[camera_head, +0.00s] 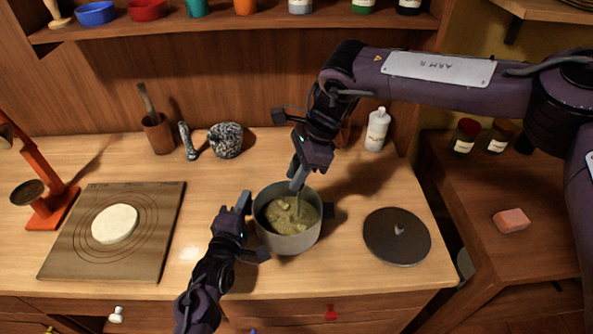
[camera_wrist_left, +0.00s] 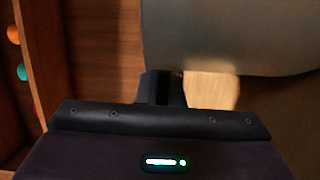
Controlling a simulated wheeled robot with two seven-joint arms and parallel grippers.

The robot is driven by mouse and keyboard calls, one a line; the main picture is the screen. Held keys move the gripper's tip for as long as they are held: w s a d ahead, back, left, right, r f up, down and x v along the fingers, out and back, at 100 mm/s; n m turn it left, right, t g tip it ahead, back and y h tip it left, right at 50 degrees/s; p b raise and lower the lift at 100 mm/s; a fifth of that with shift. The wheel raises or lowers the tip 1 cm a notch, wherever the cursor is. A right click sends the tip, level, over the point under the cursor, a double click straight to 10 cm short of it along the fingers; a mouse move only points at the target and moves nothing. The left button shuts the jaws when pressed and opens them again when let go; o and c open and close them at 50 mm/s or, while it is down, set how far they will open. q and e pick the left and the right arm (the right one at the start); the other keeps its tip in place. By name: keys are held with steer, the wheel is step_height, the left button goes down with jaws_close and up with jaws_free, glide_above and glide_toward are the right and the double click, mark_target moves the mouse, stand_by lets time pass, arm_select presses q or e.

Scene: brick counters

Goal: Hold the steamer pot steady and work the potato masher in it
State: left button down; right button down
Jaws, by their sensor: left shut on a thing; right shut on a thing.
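The grey steamer pot (camera_head: 290,243) stands upright on the wooden counter with a lumpy yellow-green mash (camera_head: 287,214) inside. My left gripper (camera_head: 247,226) is at the pot's left side and shut on it, seemingly at the handle there, which the gripper hides. The pot's grey wall (camera_wrist_left: 225,40) fills the upper right of the left wrist view. My right gripper (camera_head: 297,178) is above the pot and shut on the potato masher (camera_head: 298,203), whose thin shaft goes down into the mash. The masher's head is hidden in the mash and its grip is mostly covered by the gripper.
A dark round lid (camera_head: 397,237) lies right of the pot. A board (camera_head: 160,225) with a dough disc (camera_head: 115,223) lies at left, beside an orange stand (camera_head: 45,190).

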steer(key=shift+f, duration=0.7)
steer(key=shift+r, duration=0.1)
steer(key=shift+r, duration=0.9)
steer(key=shift+f, duration=0.1)
steer(key=shift+f, duration=0.9)
steer(key=shift+r, duration=0.1)
